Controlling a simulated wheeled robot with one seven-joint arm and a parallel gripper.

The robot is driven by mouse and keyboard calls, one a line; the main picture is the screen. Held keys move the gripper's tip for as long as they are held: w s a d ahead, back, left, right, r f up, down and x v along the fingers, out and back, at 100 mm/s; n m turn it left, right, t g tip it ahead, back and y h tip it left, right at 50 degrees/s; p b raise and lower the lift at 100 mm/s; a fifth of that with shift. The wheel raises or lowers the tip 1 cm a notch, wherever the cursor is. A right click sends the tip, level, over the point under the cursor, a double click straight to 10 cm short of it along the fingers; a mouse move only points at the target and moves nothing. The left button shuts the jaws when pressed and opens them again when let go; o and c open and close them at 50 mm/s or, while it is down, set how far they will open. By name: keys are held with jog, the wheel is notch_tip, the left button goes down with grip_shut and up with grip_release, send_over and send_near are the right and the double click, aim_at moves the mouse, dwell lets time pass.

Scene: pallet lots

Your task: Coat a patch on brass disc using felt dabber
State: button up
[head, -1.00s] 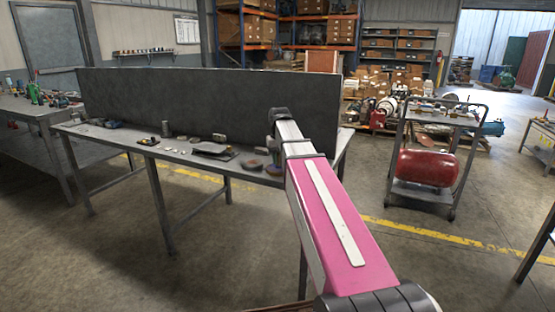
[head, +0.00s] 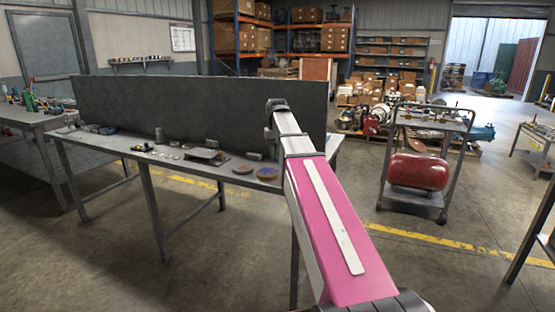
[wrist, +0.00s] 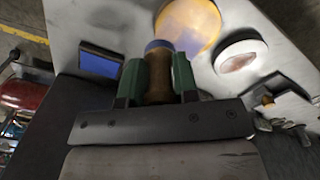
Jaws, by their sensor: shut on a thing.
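My gripper (wrist: 158,64) is shut on the felt dabber (wrist: 159,82), a brown cylinder with a blue end, held between two green fingers in the wrist view. The brass disc (wrist: 202,22) lies just beyond the dabber's blue end, golden with a pale greyish area on its face. I cannot tell whether the dabber touches it. In the head view the brass disc (head: 268,174) lies near the right end of the bench, and my arm hides the gripper and dabber.
A round pale-rimmed piece with a reddish middle (wrist: 240,59) lies beside the disc. A blue rectangular pad (wrist: 98,63) lies on the other side. Small tools and parts crowd the bench (head: 150,148), which has a dark back panel (head: 200,112). A cart (head: 415,190) stands to the right.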

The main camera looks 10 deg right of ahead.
jog(key=shift+r, duration=1)
jog(key=shift+w+a, duration=0.1)
